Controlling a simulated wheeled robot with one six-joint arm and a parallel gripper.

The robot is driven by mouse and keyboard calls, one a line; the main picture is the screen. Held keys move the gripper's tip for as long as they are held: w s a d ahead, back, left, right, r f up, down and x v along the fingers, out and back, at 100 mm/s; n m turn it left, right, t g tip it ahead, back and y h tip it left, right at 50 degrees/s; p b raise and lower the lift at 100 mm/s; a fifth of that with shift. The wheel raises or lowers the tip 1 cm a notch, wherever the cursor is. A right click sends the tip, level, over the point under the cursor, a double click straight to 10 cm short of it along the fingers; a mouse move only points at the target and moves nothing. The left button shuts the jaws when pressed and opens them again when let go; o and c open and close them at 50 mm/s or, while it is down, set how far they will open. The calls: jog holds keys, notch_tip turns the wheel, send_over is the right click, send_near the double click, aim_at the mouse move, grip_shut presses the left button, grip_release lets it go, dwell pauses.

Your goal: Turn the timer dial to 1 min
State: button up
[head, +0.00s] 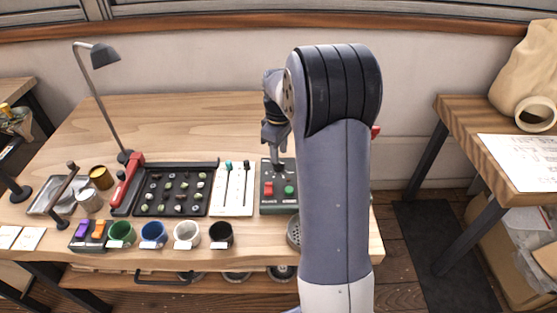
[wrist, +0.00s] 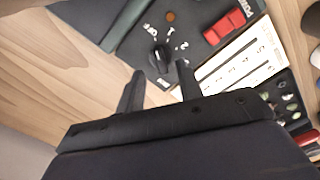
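The timer dial (wrist: 160,57) is a small black knob on a dark grey-green control box, with OFF and number marks around it. I cannot tell for sure which mark it points at. My gripper (wrist: 160,69) is open, its two dark fingers apart with the dial between and just beyond their tips in the wrist view. I cannot tell whether they touch it. In the head view my gripper (head: 276,157) points down over the back of the control box (head: 279,207), and the dial is hidden there.
A white card with two levers (head: 233,190) and a black tray of samples (head: 178,190) lie to the left. Several cups stand in front. Bare wood lies behind the box.

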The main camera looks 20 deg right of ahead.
aim_at(278, 165)
jog(key=shift+f, duration=1.8)
grip_shut()
